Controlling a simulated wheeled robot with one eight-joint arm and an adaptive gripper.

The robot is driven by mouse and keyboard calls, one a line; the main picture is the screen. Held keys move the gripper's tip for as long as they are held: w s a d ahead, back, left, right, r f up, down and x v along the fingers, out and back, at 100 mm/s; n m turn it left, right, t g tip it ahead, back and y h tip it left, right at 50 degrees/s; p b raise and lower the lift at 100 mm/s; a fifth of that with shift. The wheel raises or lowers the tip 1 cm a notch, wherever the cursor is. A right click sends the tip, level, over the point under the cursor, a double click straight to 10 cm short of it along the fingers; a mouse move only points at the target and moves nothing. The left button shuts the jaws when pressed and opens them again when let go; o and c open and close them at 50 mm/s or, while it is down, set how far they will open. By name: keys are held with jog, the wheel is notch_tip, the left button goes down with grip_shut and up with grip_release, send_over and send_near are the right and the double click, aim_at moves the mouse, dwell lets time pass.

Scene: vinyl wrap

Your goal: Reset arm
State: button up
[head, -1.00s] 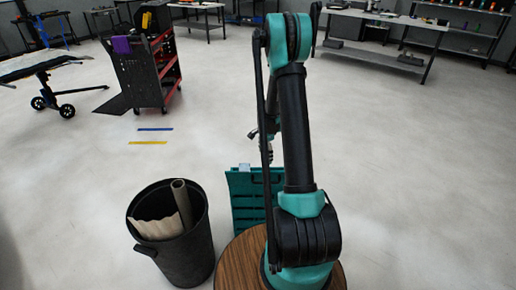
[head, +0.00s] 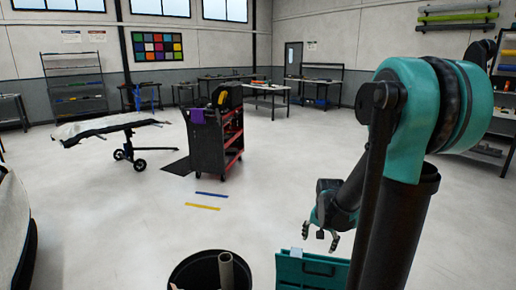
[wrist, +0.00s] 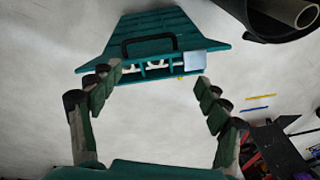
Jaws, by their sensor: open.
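My gripper (head: 320,239) hangs at the end of my teal and black arm, at the lower middle right of the head view. Its fingers point down and are apart. In the wrist view my gripper (wrist: 158,80) shows two segmented fingers spread wide with nothing held between them. A teal ridged panel with a black handle (wrist: 165,29) lies beyond the fingertips. In the head view this panel (head: 312,272) is just below my gripper, and I cannot tell whether it is part of my own body.
A black bin (head: 192,270) with a cardboard tube (head: 226,271) stands left of the panel. A black and red tool cart (head: 213,143) is farther back, with blue (head: 211,195) and yellow (head: 203,207) strips on the floor before it. The floor (head: 120,230) at left is mostly open.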

jog(key=s+a+n+t, duration=0.1)
jog(key=s+a+n, duration=0.1)
jog(key=s+n, duration=0.5)
jog(key=s, duration=0.6)
jog(key=shift+s+a+t, duration=0.3)
jog(key=shift+s+t, duration=0.1)
dwell(0.6)
